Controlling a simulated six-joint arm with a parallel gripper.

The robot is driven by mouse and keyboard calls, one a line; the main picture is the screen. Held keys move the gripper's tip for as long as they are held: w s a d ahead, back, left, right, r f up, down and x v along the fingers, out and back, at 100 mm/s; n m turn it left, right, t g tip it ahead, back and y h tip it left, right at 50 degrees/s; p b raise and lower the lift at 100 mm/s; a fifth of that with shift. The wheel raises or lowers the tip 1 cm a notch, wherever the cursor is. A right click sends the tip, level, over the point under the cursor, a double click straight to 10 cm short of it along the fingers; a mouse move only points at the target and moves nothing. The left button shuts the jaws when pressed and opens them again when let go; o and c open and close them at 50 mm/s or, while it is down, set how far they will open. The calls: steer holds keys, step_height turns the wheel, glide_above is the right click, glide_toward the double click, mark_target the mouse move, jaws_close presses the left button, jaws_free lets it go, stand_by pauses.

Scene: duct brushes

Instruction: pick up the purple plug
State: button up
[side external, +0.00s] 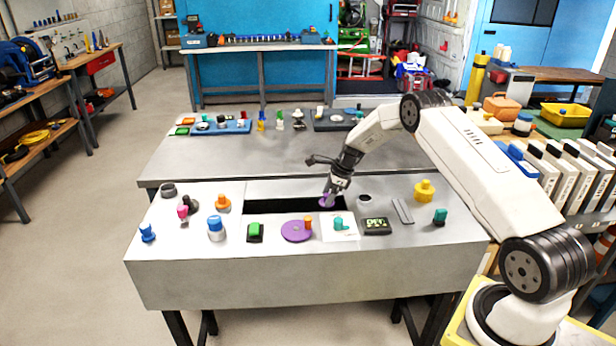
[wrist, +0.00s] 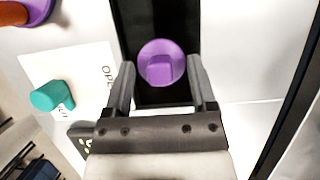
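The purple plug (side external: 326,201) is a round disc with a raised knob. It shows at the dark slot's right part in the side view. In the wrist view the purple plug (wrist: 160,64) is between my fingertips, against the black slot. My gripper (side external: 333,192) points down at it. In the wrist view my gripper (wrist: 161,66) is open, one finger on each side of the disc, with narrow gaps showing. I cannot tell how high the fingertips are above the plug.
The long dark slot (side external: 275,206) runs across the grey bench top (side external: 330,262). Close by are a purple disc with an orange knob (side external: 296,231), a teal knob on a white label (side external: 340,225), a digital display (side external: 376,226) and a grey cup-like part (side external: 364,201).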

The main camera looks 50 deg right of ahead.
jaws_close()
steer(key=shift+r, duration=0.15)
steer(key=shift+r, duration=1.5)
steer(key=s+a+r, duration=0.5)
steer(key=s+r, duration=0.4)
steer(key=s, duration=0.4)
steer(key=shift+r, duration=0.35)
